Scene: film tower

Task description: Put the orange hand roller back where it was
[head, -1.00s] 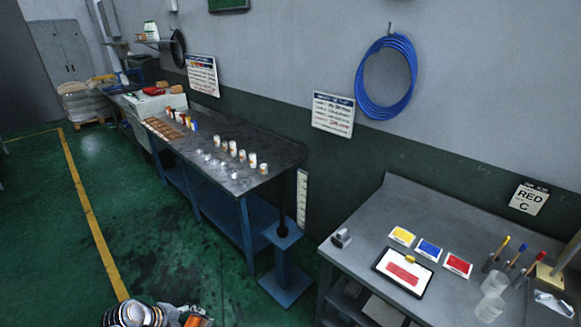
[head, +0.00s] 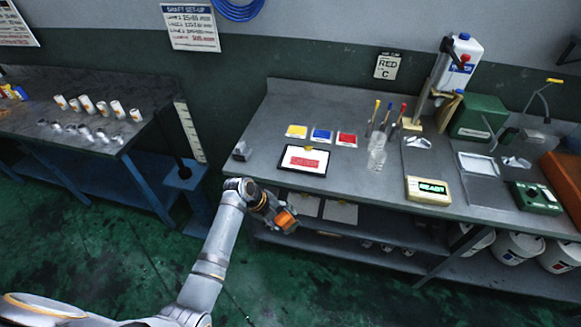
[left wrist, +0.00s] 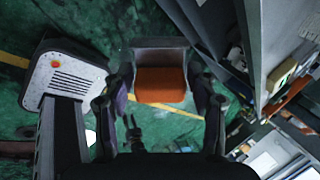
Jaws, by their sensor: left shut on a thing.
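My left gripper (head: 280,212) is shut on the orange hand roller (head: 288,219), held in the air in front of the right bench. In the left wrist view the roller (left wrist: 160,84) sits between the two fingers, an orange part under a grey part. A small grey block-like piece (head: 242,150) stands on the bench's left end, above and left of the gripper in the picture; I cannot tell if it is the roller's rest. My right gripper is not in view.
Another bench with small jars (head: 100,106) stands at left.

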